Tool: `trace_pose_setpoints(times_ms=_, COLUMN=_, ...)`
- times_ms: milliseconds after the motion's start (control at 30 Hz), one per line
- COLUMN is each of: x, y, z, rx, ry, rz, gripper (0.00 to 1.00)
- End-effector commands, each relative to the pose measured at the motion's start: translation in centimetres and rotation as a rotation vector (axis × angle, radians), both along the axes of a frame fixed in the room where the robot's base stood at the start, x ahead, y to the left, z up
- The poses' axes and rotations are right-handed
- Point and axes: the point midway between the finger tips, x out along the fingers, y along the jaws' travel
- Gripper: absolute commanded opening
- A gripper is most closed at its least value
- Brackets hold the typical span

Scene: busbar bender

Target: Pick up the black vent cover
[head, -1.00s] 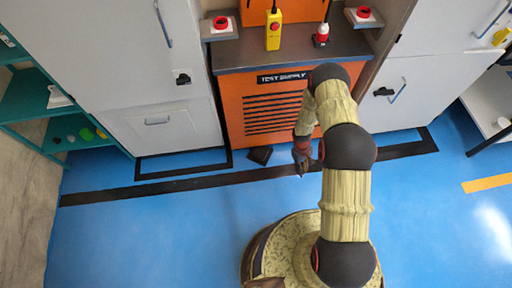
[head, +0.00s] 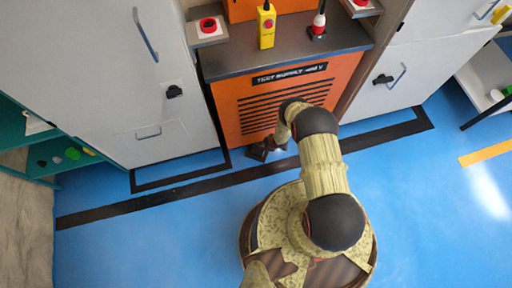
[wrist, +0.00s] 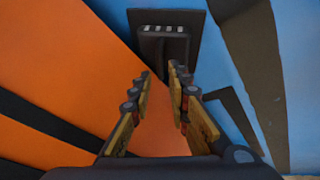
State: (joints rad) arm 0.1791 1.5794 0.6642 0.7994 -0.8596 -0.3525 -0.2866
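The black vent cover (head: 256,153) lies on the blue floor at the foot of the orange cabinet, partly overlapped by my gripper (head: 275,146) in the head view. In the wrist view the cover (wrist: 140,19) is a dark plate with a raised block and a row of pale slots, at the top centre. My gripper (wrist: 160,76) points at it there. Its two fingers stand apart, with nothing between them, and the cover is just beyond the fingertips. I cannot tell whether they touch it.
The orange test supply cabinet (head: 246,112) rises close beside the cover. Grey cabinets (head: 150,100) stand on both sides. A black line (head: 110,211) runs along the floor. A teal shelf (head: 17,125) is at the left. The blue floor (head: 130,250) in front is clear.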

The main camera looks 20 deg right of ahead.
Motion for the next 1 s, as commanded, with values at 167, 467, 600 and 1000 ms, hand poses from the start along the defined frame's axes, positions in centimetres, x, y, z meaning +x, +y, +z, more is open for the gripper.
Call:
trace_pose_setpoints(times_ms=167, x=0.8, y=0.5, z=-1.2, rx=0.004, ry=-0.016, rz=0.015, gripper=0.18)
trace_pose_setpoints(times_ms=467, x=2.0, y=1.4, z=-4.1, rx=0.003, ry=-0.016, rz=0.014, gripper=0.18)
trace_pose_setpoints(times_ms=600, x=2.7, y=1.9, z=-5.9, rx=0.003, ry=-0.015, rz=0.012, gripper=0.18)
trace_pose_setpoints(times_ms=1000, x=3.2, y=2.2, z=-6.7, rx=0.003, ry=-0.015, rz=0.011, gripper=0.18)
